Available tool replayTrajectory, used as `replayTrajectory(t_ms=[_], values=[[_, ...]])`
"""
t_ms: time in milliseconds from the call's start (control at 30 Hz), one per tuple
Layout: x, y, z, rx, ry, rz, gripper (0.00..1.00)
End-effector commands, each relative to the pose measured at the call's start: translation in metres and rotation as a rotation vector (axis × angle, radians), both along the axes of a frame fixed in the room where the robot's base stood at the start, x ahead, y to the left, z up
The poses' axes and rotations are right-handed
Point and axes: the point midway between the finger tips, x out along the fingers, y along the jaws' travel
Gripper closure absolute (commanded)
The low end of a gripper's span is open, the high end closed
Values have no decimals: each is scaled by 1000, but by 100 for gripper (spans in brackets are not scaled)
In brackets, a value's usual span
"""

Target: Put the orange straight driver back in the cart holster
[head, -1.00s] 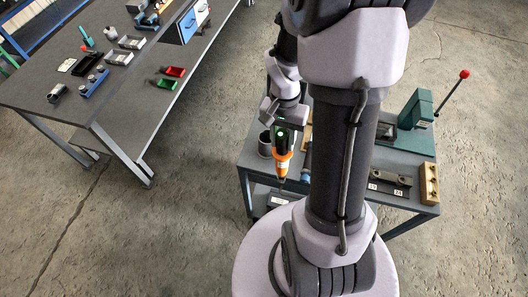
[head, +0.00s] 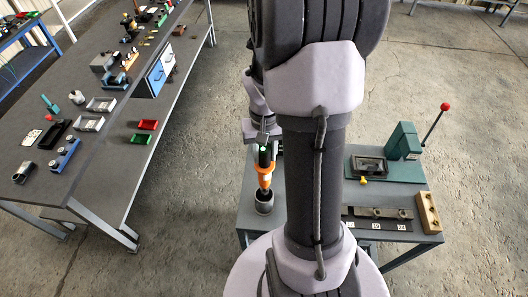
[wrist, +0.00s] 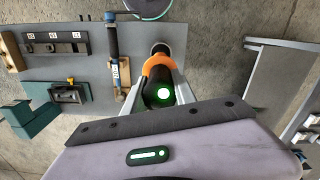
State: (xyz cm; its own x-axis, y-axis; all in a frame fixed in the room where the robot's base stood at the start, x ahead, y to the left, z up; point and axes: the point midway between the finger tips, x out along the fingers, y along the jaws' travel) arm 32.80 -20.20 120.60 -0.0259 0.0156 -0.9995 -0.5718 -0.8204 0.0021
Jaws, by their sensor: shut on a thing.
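The orange straight driver (head: 265,172) hangs upright, tip down, with a black upper body and a green light on top. My gripper (head: 262,150) is shut on it. In the wrist view the driver's orange collar (wrist: 158,68) sits between the two fingers. A dark grey round cup, which looks like the cart holster (head: 264,204), stands on the cart top directly below the driver. Its rim also shows just beyond the driver in the wrist view (wrist: 161,48). The driver's tip is at the cup's mouth; I cannot tell how far inside it is.
The grey cart top (head: 335,222) also carries a green press with a red-knobbed lever (head: 405,142), a dark rack with labels (head: 375,217) and a wooden block (head: 428,212). A long blue-and-black tool (wrist: 113,52) lies beside the holster. A long workbench (head: 90,140) stands at left.

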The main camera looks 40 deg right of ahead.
Motion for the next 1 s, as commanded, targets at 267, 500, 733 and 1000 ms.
replayTrajectory(t_ms=[267, 500, 733, 1000], values=[[0, 0, -39, 0, 0, 0, 100], [0, 0, -68, 0, 0, -1, 100], [0, 0, -96, 0, 0, -1, 100], [0, 0, -110, 0, 0, -2, 100]])
